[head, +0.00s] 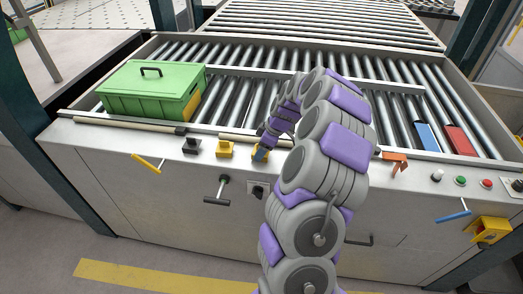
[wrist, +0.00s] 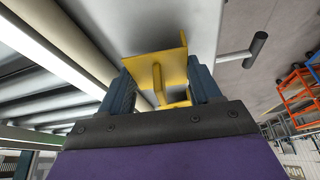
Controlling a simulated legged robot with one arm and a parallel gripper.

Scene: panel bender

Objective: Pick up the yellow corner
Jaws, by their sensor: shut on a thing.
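A yellow corner (wrist: 148,73) sits between the two blue fingers of my gripper (wrist: 162,88) in the wrist view. The gripper is shut on it. Whether the held corner still touches the ledge I cannot tell.
A green lidded box (head: 146,94) stands on the roller bed at the left. A yellow handle (head: 147,163) and a black T-handle (head: 218,190) stick out from the front panel. An orange bracket (head: 395,160) is right of my arm. Blue and red pieces (head: 457,140) lie among the rollers.

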